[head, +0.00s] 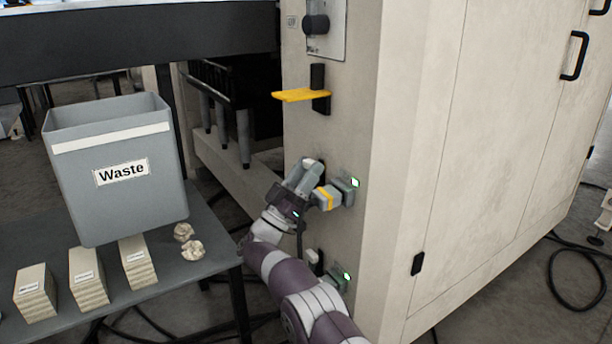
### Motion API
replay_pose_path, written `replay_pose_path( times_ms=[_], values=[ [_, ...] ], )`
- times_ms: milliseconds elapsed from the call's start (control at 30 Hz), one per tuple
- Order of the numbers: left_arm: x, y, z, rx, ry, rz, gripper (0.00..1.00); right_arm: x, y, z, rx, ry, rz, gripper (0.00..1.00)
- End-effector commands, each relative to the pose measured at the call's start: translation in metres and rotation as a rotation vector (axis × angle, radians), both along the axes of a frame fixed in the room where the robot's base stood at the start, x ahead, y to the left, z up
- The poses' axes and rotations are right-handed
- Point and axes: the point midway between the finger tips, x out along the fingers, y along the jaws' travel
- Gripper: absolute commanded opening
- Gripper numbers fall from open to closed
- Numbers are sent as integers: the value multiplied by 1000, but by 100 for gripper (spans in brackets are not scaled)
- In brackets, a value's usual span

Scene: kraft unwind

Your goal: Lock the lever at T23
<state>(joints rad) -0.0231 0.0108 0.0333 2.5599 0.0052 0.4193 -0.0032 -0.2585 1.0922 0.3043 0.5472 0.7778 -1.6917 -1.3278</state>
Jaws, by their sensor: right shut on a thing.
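My right gripper (311,187) reaches up to the cream cabinet's narrow face and is shut on a grey plug with a yellow band (326,197). The plug sits at a grey socket block (347,189) with a lit green light. The gripper covers part of the plug, and I cannot make out a separate locking lever there. A second socket block (338,278) with a green light is lower down, partly behind my arm. A yellow lever (300,95) on a black mount sticks out level, higher on the same face. No T23 label is readable. My left gripper is not in view.
A grey Waste bin (122,215) stands on a dark table (205,287) at left, with several labelled stacks (88,280) and two crumpled lumps (190,241). A black knob (316,25) is above the yellow lever. Cables (575,290) lie on the floor at right.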

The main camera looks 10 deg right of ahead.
Motion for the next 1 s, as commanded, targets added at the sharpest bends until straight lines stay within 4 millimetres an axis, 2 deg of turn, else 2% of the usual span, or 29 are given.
replay_pose_path(
  times_ms=[400, 433, 500, 800, 867, 1000],
  values=[
    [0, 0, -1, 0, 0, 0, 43, 0, 0, -2, 3, -2, -2, 0],
    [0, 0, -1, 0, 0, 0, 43, 0, 0, -2, 2, -1, -2, 52],
    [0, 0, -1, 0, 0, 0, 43, 0, 0, -2, 2, -2, -2, 68],
    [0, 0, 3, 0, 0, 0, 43, 0, 0, 1, -3, 10, -1, 68],
    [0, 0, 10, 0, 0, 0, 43, 2, 1, 5, -16, 47, 0, 68],
    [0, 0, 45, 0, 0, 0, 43, 5, 4, 12, -83, 233, 1, 68]
  ],
)
